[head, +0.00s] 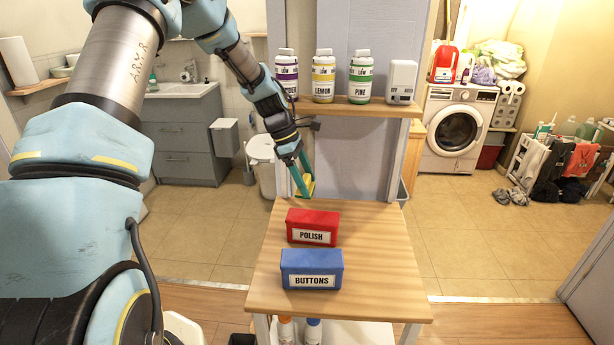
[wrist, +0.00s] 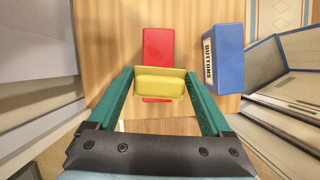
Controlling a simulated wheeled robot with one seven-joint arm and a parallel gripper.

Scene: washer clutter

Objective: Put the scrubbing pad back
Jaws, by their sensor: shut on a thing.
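The scrubbing pad, a yellow block, is held between the two green fingers of my gripper (head: 303,178). In the wrist view the pad (wrist: 160,85) spans between the fingertips of my gripper (wrist: 160,88) and partly covers the red box. In the head view the pad (head: 310,186) shows as a small yellow patch, mostly hidden by the fingers, above the table's back edge. The red box labelled POLISH (head: 312,227) and the blue box labelled BUTTONS (head: 312,269) stand on the wooden table (head: 385,250).
A shelf (head: 340,105) behind the table carries several bottles, including LEMON (head: 323,78) and PINE (head: 361,78), and a white dispenser (head: 402,82). Its post stands close to my gripper. A white bin (head: 262,160) is behind left. The tabletop's right side is clear.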

